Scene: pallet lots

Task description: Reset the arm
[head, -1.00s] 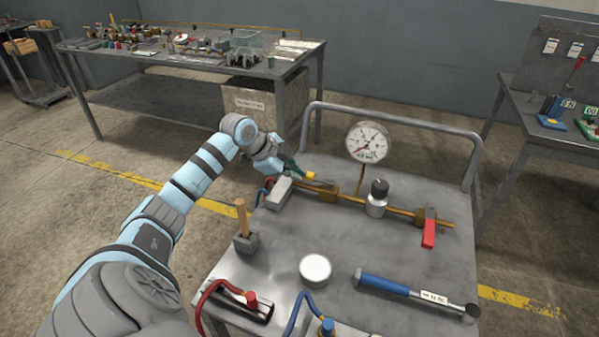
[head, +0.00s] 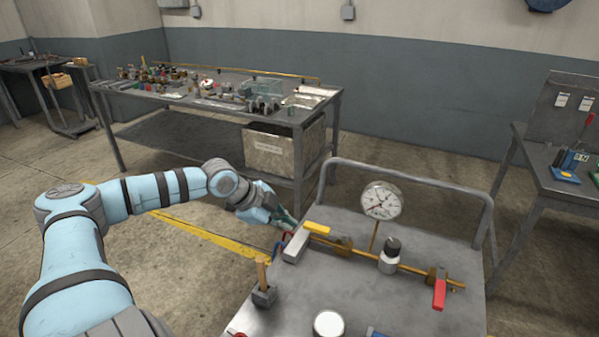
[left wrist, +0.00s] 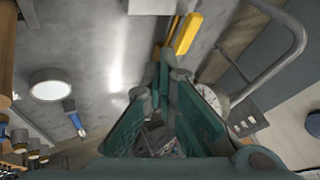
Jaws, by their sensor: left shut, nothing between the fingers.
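My left gripper (head: 284,219) is at the left back edge of the metal cart top (head: 340,280) in the head view. It is shut and empty. It sits just left of a pale grey block (head: 297,246) and a yellow handle (head: 316,227) on a brass pipe (head: 415,268). In the left wrist view the green fingers (left wrist: 158,68) come together at their tips, with the yellow handle (left wrist: 188,33) beyond them. My right gripper is not in view.
A pressure gauge (head: 381,200) stands up from the pipe. A red lever (head: 439,294), a wooden-handled tool (head: 262,275) and a white round lid (head: 328,324) are on the cart. A cluttered bench (head: 340,98) stands behind, with a bin (head: 270,152) beneath.

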